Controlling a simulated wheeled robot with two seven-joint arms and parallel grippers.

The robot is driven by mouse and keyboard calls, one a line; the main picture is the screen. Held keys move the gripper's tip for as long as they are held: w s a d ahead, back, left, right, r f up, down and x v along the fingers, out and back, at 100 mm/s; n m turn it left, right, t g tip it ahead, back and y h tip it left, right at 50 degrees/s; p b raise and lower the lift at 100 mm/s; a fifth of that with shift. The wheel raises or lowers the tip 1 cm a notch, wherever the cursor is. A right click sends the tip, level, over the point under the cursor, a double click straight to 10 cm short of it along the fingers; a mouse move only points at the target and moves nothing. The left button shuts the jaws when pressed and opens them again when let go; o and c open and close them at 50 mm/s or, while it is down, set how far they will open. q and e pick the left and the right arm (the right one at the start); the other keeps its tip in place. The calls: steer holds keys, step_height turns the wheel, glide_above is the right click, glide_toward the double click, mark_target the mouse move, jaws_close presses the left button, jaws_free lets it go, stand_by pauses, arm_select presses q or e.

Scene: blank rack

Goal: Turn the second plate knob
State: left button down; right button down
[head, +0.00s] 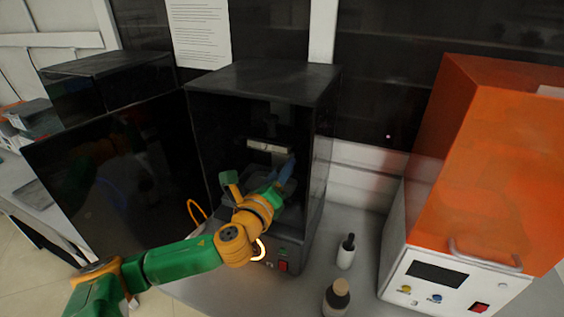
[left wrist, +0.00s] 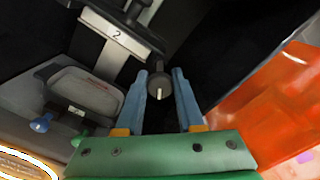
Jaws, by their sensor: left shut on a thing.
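The second plate (left wrist: 113,35), a pale bar marked "2", shows at upper left in the left wrist view. Its dark round knob (left wrist: 157,90) with a white line sits at the end of the plate's dark mount. My left gripper (left wrist: 162,76) has its blue fingers on both sides of this knob, shut on it. In the head view my left gripper (head: 286,172) reaches inside the black open-fronted cabinet (head: 265,82), just below and right of the pale plate (head: 268,146). The knob is hidden there by the gripper. My right gripper is not in view.
A dark door panel (head: 105,165) stands left of the cabinet. An orange-hooded machine (head: 490,150) is at right. A white bottle (head: 346,255) and a brown bottle (head: 337,300) stand between them. A grey tray (left wrist: 88,92) lies below the plate inside.

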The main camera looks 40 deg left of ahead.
arm_select(q)
steer(key=m+p, duration=0.2)
steer(key=m, duration=0.1)
steer(key=shift+r, duration=0.25)
steer(key=shift+f+m+p, duration=0.1)
steer(key=shift+m+p, duration=0.5)
steer(key=shift+m, duration=0.9)
steer(key=c, duration=0.5)
jaws_free()
steer(key=shift+f, duration=0.1)
steer(key=shift+c, duration=0.2)
steer(key=shift+m, duration=0.3)
